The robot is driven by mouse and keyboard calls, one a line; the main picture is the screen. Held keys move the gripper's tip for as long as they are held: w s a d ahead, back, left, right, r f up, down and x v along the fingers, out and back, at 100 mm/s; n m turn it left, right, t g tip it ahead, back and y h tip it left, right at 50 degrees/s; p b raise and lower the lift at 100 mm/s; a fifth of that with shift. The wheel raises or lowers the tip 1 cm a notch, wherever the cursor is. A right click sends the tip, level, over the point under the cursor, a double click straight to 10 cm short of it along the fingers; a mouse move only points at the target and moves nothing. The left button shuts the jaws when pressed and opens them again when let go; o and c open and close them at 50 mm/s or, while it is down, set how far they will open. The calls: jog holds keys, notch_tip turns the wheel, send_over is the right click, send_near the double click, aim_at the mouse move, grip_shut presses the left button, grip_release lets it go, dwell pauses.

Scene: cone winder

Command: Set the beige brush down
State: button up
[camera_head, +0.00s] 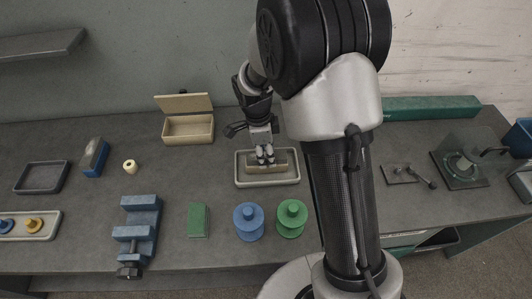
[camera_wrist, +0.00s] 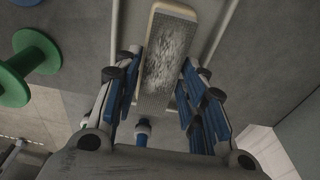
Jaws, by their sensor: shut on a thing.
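The beige brush (camera_head: 266,169) is between the fingers of my gripper (camera_head: 264,160), over or in a shallow light-grey tray (camera_head: 267,185) on the bench. From the head view I cannot tell whether the brush touches the tray floor. In the wrist view the brush (camera_wrist: 171,50) shows a grey, worn-looking face with a beige edge. The blue-padded fingers of my gripper (camera_wrist: 162,78) close on it from both sides. The part of the brush under the fingers is hidden.
A blue spool (camera_head: 248,222) and a green spool (camera_head: 291,219) stand just in front of the tray. A green block (camera_head: 198,220) and a blue clamp-like fixture (camera_head: 138,230) are to the left. An open beige box (camera_head: 188,128) stands behind left. Bench between box and block is clear.

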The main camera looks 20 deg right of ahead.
jog(key=shift+f, duration=0.25)
jog(key=o, duration=1.1)
jog(key=shift+r, duration=0.1)
jog(key=shift+o, duration=0.2)
jog(key=s+r+n+t+p, duration=0.1)
jog(key=s+r+n+p, duration=0.1)
jog(key=r, duration=0.8)
jog(key=s+r+n+p, duration=0.1)
jog(key=s+r+n, duration=0.15)
jog(key=r, duration=0.65)
jog(key=s+r+n+t, duration=0.2)
jog(key=s+r+n, duration=0.1)
jog(key=s+n, duration=0.5)
jog(key=s+r+n+t+y, duration=0.1)
jog(key=s+r+n, duration=0.2)
jog(key=s+n, duration=0.4)
jog(key=s, duration=0.4)
jog(key=shift+s+r+n+t, duration=0.3)
jog(key=shift+n+t, duration=0.05)
jog(key=shift+t, duration=0.05)
